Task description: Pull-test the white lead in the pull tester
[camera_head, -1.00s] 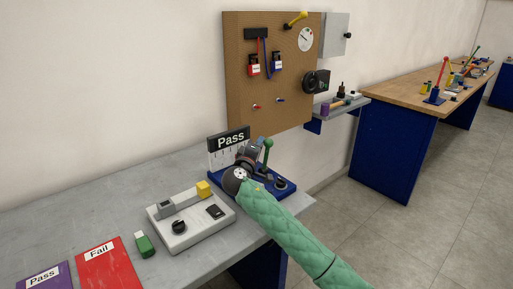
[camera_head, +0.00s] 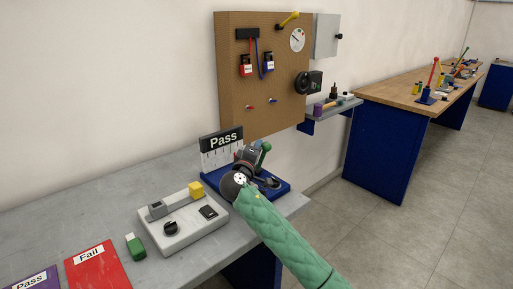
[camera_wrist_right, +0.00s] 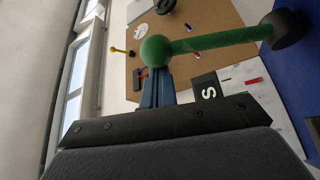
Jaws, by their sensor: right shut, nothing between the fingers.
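The pull tester has a blue base (camera_head: 212,184) and a white scale panel under a black "Pass" sign (camera_head: 222,141). Its green lever knob (camera_head: 265,146) stands beside my right gripper (camera_head: 254,157). In the right wrist view, the green ball knob (camera_wrist_right: 157,50) and its stem (camera_wrist_right: 215,41) lie just past the shut fingertips (camera_wrist_right: 160,86). The fingers are empty; I cannot tell whether they touch the knob. My right wrist and forearm hide part of the tester. I cannot make out the white lead. My left gripper is not in view.
A grey device (camera_head: 185,225) with a yellow block (camera_head: 196,189) stands left of the tester. A green-and-white item (camera_head: 135,247), a red "Fail" mat (camera_head: 97,266) and a purple "Pass" mat (camera_head: 32,279) lie further left. A pegboard (camera_head: 240,100) stands behind.

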